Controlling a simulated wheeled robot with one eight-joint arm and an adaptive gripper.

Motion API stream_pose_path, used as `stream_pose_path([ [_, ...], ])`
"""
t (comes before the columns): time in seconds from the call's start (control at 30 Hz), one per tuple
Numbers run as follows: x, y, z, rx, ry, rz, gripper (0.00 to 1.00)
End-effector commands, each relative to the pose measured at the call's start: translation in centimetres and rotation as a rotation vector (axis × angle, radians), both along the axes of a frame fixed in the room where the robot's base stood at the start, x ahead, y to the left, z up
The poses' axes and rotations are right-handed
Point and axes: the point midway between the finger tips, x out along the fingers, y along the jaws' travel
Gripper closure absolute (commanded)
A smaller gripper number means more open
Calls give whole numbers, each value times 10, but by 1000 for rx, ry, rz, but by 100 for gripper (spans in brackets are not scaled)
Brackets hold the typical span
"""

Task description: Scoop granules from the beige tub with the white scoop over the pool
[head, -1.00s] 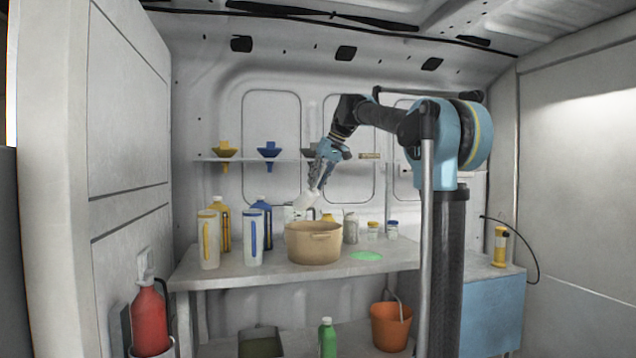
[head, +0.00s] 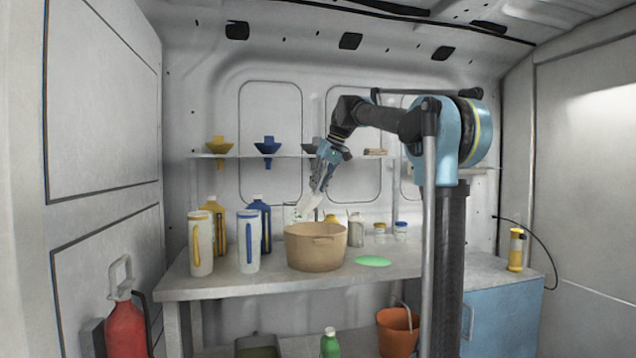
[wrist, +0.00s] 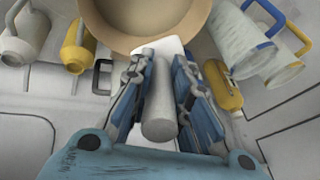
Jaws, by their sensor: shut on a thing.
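The beige tub (head: 316,250) stands on the bench, and its rim and part of its inside show at the top of the wrist view (wrist: 150,38). My gripper (head: 318,185) is above the tub's back edge, pointing down. It is shut on the handle of the white scoop (head: 309,204); the grey-white handle (wrist: 159,110) lies between the fingers in the wrist view. The scoop's head is just above the tub's rim. No granules can be made out in either view. The green pool (head: 373,261) lies flat on the bench, right of the tub.
Yellow-marked (head: 201,243) and blue-marked (head: 248,241) jugs stand left of the tub, with yellow and blue bottles behind. Small jars (head: 400,231) stand back right. A shelf with funnels (head: 267,147) runs along the wall. An orange bucket (head: 397,332) is below the bench.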

Motion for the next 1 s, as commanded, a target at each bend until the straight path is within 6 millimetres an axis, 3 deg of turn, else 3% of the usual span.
stream_pose_path([
  [1.0, 2, 0, -74, 0, -1, -2, 100],
])
